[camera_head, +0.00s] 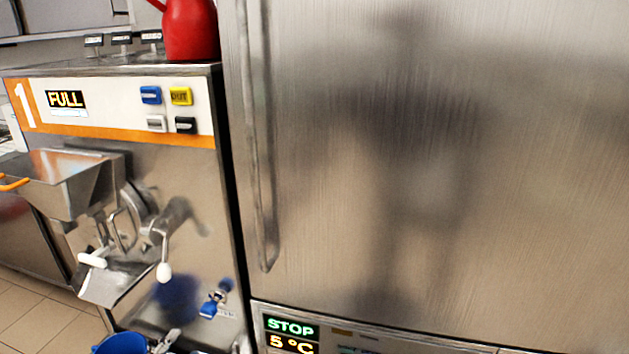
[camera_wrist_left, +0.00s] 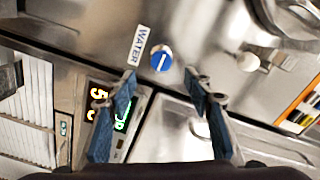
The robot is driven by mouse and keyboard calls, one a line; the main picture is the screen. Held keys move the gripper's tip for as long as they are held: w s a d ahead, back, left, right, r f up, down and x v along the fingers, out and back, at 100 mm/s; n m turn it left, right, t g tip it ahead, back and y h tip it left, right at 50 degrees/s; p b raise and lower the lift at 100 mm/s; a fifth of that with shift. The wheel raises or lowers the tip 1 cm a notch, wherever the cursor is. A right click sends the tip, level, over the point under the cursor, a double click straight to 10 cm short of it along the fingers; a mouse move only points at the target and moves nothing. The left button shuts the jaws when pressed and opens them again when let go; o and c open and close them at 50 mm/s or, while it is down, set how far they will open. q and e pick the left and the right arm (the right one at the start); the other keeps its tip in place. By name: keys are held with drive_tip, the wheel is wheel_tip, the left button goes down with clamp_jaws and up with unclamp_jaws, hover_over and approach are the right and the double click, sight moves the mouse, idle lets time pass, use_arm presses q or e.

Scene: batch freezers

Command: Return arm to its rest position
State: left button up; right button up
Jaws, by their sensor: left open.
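My left gripper (camera_wrist_left: 161,75) is open in the left wrist view, its two blue fingers apart with nothing between them. A blue knob (camera_wrist_left: 162,58) beside a white WATER label (camera_wrist_left: 138,46) shows just beyond the gap between the fingertips. In the head view the blue knob (camera_head: 212,304) is low on the front of the batch freezer (camera_head: 190,250). Blue and grey parts show at the bottom edge of the head view, cut off; I cannot tell if they are my left gripper. My right gripper is in neither view.
A large steel cabinet door with a long handle (camera_head: 262,150) fills the right of the head view. Its display (camera_head: 291,333) reads STOP and 5 °C. The freezer's steel hopper (camera_head: 65,180) and white-knobbed lever (camera_head: 164,270) stick out. A red jug (camera_head: 190,30) stands on top.

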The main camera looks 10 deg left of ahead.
use_arm(q)
drive_tip(key=s+d+f+n+g+y, duration=0.3)
drive_tip(key=s+d+f+n+g, duration=0.2)
drive_tip(key=d+f+n+g, duration=0.3)
drive_tip(key=s+d+r+n+g+h, duration=0.1)
drive_tip(key=s+d+n+g, duration=0.15)
drive_tip(key=s+d, duration=0.4)
drive_tip(key=s+d+r+n+g+h, duration=0.15)
drive_tip(key=s+d+g, duration=0.25)
drive_tip(key=s, duration=0.6)
wheel_tip(320, 180, down, 26)
drive_tip(key=s+g, duration=0.1)
drive_tip(key=s+a+f, duration=0.1)
drive_tip(key=s+f, duration=0.8)
drive_tip(key=s+a+f+g, duration=0.1)
drive_tip(key=s+a+f, duration=0.1)
drive_tip(key=s+f, duration=0.6)
drive_tip(key=shift+s+a+f+y, duration=0.3)
drive_tip(key=shift+s+f+y, duration=0.05)
